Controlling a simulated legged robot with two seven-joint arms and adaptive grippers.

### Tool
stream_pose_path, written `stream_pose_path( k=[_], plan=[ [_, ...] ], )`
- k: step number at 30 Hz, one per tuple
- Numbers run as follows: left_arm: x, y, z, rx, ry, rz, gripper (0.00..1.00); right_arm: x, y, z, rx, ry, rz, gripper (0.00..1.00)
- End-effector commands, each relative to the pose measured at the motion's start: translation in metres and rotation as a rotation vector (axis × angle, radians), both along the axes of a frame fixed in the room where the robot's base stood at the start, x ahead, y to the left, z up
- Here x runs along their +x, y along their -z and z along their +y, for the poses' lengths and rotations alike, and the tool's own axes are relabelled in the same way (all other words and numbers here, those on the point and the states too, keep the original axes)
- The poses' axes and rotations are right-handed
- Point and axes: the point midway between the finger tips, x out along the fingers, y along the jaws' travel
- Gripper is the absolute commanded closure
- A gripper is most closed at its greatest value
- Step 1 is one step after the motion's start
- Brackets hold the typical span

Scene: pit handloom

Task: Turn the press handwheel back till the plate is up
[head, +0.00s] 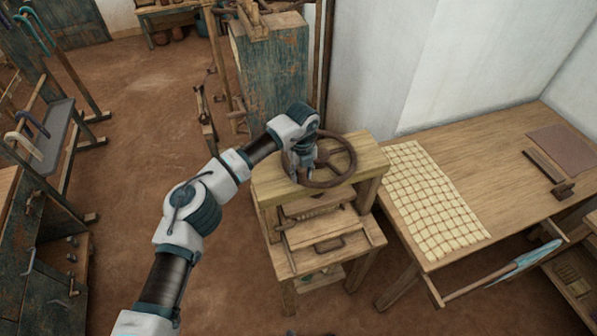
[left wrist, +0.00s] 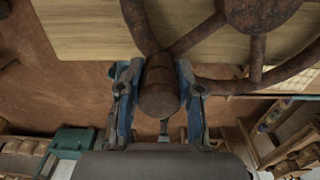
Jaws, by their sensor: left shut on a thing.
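The press handwheel (head: 341,160) is a rusty brown spoked wheel lying flat on top of the wooden press (head: 376,160). My left gripper (head: 302,172) is at the wheel's left side. In the left wrist view the left gripper (left wrist: 160,100) has a finger on each side of the wheel's round brown handle (left wrist: 159,88) and is shut on it. The wheel's rim and spokes (left wrist: 257,50) show beyond the handle. The press plate (head: 322,232) seems to be the wooden board with a dark handle below the top beam; its exact height is hard to tell. My right gripper is not in view.
A wooden table (head: 480,150) with a checked cloth (head: 425,195) stands right of the press, close to it. A worn blue-green cabinet (head: 272,75) stands behind. A rack with canes (head: 45,135) is at the left. The brown floor between is clear.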

Motion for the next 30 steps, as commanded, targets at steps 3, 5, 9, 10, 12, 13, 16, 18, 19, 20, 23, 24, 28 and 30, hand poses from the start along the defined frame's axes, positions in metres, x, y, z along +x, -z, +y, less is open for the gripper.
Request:
stream_pose_path(
  k=[3,5,9,10,12,13,16,18,19,20,23,24,28,30],
  plan=[
    [-0.004,0.002,-0.007,-0.002,-0.06,0.003,1.0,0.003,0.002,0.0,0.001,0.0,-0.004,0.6],
    [-0.006,0.002,-0.009,-0.002,-0.088,0.004,1.0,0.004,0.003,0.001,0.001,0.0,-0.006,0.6],
    [-0.008,0.002,-0.014,-0.001,-0.134,0.003,1.0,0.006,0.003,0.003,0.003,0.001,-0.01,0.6],
    [-0.008,0.002,-0.014,0.0,-0.141,0.003,1.0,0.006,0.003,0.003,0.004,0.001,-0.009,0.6],
    [-0.008,0.001,-0.016,0.0,-0.153,0.002,1.0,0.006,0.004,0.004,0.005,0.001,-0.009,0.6],
    [-0.009,0.001,-0.016,0.0,-0.157,0.002,1.0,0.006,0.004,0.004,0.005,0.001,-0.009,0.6],
    [-0.009,0.001,-0.017,0.0,-0.166,0.002,1.0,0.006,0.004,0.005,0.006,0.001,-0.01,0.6],
    [-0.009,0.001,-0.017,0.0,-0.168,0.002,1.0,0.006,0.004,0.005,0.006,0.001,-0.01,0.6],
    [-0.009,0.001,-0.018,0.0,-0.168,0.002,1.0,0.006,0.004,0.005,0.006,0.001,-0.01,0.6],
    [-0.009,0.001,-0.018,0.001,-0.168,0.001,1.0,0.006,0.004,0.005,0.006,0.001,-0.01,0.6],
    [-0.009,0.001,-0.018,0.001,-0.168,0.001,1.0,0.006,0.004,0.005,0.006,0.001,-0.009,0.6],
    [-0.009,0.001,-0.018,0.001,-0.167,0.001,1.0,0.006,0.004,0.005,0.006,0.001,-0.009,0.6],
    [-0.009,0.001,-0.018,0.0,-0.167,0.001,0.55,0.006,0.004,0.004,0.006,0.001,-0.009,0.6],
    [-0.009,0.001,-0.017,0.0,-0.167,0.0,0.4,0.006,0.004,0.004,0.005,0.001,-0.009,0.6]
  ],
)
